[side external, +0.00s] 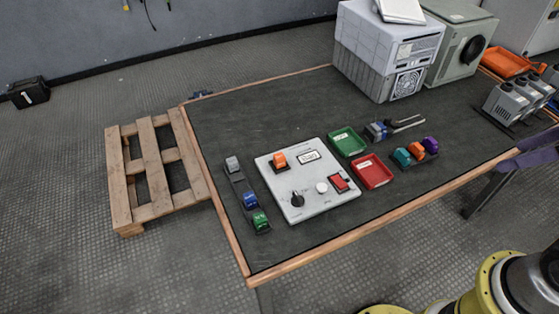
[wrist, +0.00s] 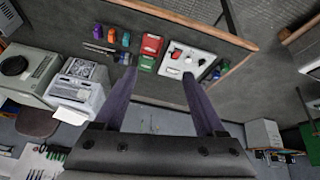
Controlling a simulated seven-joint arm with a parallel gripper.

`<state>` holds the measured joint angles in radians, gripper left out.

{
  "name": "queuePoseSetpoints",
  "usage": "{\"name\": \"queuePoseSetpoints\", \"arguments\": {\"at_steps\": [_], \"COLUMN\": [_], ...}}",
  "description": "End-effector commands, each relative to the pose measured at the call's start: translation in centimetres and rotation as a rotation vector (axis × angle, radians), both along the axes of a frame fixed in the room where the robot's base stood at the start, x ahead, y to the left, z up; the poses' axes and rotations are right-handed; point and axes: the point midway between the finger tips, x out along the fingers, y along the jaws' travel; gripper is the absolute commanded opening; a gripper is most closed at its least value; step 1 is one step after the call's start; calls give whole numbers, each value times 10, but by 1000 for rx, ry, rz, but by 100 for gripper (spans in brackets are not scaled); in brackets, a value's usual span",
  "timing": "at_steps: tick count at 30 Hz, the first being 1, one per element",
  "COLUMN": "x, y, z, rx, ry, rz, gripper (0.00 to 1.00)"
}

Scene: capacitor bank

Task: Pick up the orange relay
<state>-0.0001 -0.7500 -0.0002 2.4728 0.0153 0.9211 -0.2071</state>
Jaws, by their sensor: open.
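A green tray (side external: 347,142) and a red tray (side external: 374,171) lie right of the panel. A dark rail (side external: 238,186) with grey, blue and green relays lies left of it. Grey boxes (side external: 388,45) stand at the back. The left rear of the tabletop is clear.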

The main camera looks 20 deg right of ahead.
Motion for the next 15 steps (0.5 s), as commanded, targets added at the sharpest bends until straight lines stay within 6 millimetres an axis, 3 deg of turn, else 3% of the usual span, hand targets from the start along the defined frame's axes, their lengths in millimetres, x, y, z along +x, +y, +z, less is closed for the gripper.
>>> {"name": "queuePoseSetpoints", "arguments": {"at_steps": [8, 15], "x": [50, 121], "y": [12, 31], "z": [65, 102], "rx": [-119, -198], "ry": [-67, -65], "rz": [308, 573], "gripper": [72, 72]}}
